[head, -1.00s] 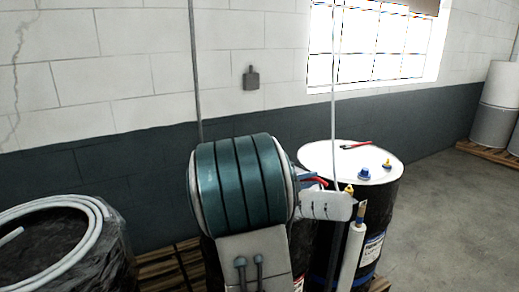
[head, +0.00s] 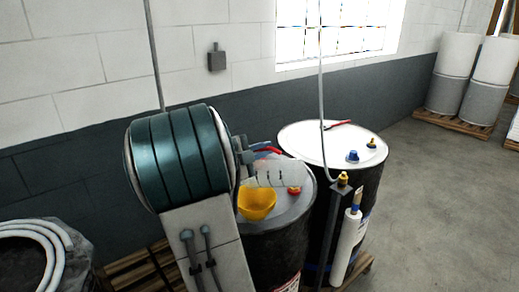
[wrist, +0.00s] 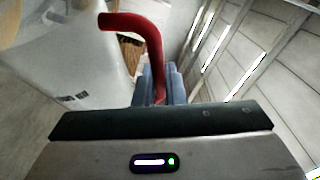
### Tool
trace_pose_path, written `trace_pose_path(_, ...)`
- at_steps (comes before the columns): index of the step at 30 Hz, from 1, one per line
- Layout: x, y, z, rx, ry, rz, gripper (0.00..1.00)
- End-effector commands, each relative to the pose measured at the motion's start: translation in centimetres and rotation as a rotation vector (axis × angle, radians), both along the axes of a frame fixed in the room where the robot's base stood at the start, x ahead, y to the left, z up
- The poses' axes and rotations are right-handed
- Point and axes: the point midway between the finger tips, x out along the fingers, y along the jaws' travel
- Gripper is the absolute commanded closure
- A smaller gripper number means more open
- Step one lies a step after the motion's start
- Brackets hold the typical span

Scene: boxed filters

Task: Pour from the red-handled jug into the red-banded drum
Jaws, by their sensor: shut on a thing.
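My gripper (head: 262,152) is shut on the red handle (wrist: 135,27) of the jug, with its blue fingers (wrist: 152,85) around the handle in the wrist view. The jug (head: 278,174) is whitish and also fills the left of the wrist view (wrist: 65,65). It is held above the near dark drum (head: 262,248), whose grey top carries a yellow funnel (head: 257,203) and a red cap (head: 294,190). A bit of red shows low on this drum. The jug's mouth and exact tilt cannot be made out. No liquid stream is visible.
A white-topped drum (head: 310,140) with blue and yellow caps and a red tool stands behind, right. A pump pipe (head: 322,100) rises between the drums. A coiled hose (head: 40,235) lies front left. Pallets (head: 140,272) lie below. Floor is open at right.

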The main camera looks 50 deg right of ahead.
Motion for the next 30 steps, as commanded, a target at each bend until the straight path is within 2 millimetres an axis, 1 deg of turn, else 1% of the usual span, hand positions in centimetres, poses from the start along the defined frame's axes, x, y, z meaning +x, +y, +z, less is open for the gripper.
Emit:
trace_pose_path(15,1.3,0.5,0.2,-0.022,0.072,0.006,1.00)
trace_pose_path(30,1.4,0.5,0.2,-0.024,0.081,0.004,1.00)
